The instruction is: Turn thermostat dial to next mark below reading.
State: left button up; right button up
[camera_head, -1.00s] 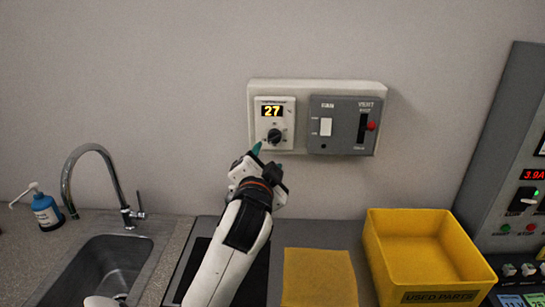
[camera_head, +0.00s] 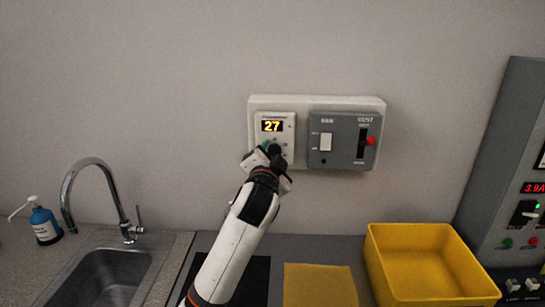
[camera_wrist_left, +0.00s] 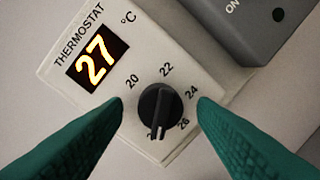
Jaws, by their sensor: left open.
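The white thermostat (camera_head: 287,121) on the wall shows 27 in yellow digits on its display (camera_head: 272,126); the left wrist view shows the same reading (camera_wrist_left: 97,60). Its round black dial (camera_wrist_left: 161,108) has marks 20, 22, 24 and 26 readable around it, and another partly hidden at the bottom. The dial's white pointer line points down, between 26 and the partly hidden mark. My left gripper (camera_head: 270,150) is open, its green fingertips on either side of the dial, with visible gaps in the left wrist view (camera_wrist_left: 160,104). My right gripper is not in view.
A grey fan and vent panel (camera_head: 342,152) with a red knob (camera_head: 371,141) sits right beside the thermostat. Below are a sink (camera_head: 100,280) with a tap, a yellow bin (camera_head: 425,303) and a yellow cloth (camera_head: 320,285). A control cabinet (camera_head: 505,160) stands at right.

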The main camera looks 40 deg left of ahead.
pick_arm(q)
jog(key=c, duration=1)
jog(key=shift+n, duration=0.4)
jog(key=shift+w+d+f+n+y+b, duration=0.1)
jog(key=shift+n+y, duration=0.15)
jog(key=shift+n, duration=1.6)
jog(key=shift+s+r+n+y+b, duration=0.1)
jog(key=shift+n+y, duration=0.1)
jog(key=shift+n, duration=1.7)
jog(key=shift+w+d+f+n+y+b, duration=0.1)
jog(key=shift+n+y, duration=0.15)
jog(key=shift+n, duration=1.9)
